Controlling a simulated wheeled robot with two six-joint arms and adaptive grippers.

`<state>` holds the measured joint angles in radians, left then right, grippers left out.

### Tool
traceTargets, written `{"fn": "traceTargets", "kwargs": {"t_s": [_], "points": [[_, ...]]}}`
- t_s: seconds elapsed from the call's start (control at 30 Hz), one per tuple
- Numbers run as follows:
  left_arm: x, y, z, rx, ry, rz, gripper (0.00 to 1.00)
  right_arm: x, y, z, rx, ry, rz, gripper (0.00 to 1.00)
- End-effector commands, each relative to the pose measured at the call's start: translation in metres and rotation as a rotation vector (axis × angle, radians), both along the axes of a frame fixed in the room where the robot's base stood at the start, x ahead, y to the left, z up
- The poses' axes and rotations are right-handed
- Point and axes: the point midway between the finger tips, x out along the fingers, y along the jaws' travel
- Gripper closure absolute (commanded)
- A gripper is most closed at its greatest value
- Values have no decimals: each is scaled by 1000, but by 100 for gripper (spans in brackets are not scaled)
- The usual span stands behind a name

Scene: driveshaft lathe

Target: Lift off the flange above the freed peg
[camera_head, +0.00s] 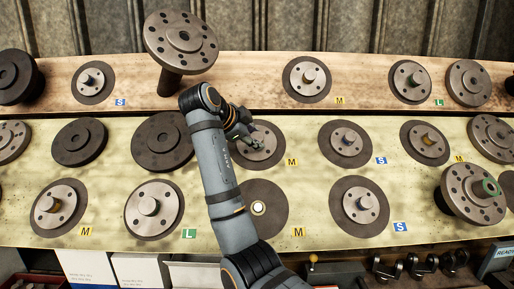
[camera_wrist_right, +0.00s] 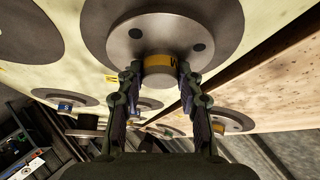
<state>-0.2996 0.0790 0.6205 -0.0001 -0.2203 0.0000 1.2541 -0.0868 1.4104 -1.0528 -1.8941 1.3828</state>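A light grey flange (camera_head: 262,152) with a central hub sits on a dark disc on the yellowish board, partly hidden by my right gripper. Below it in the head view, a dark disc (camera_head: 272,224) carries no light flange, and a small pale-centred peg (camera_head: 258,208) shows in its middle. My right gripper (camera_head: 248,138) is over the flange. In the right wrist view, its fingers (camera_wrist_right: 159,72) stand apart on both sides of the hub (camera_wrist_right: 160,62), which has a yellow band. They look open, with small gaps beside the hub. My left gripper is not in view.
Several other flanges stand around, including a dark one (camera_head: 162,140) to the left and one on a disc (camera_head: 345,142) to the right. A tall flanged shaft (camera_head: 180,40) rises at the back. Small letter labels (camera_head: 292,161) lie beside the discs.

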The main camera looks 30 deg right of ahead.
Motion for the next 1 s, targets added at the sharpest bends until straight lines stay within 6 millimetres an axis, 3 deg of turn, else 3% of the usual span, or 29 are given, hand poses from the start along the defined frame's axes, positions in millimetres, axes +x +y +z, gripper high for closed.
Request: {"fn": "traceTargets", "kwargs": {"t_s": [0.03,0.17,1.0], "points": [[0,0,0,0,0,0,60,0,0,0,2,0,-2,82],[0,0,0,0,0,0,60,0,0,0,0,1,-2,100],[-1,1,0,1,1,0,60,-14,8,18,-1,-5,-1,100]]}}
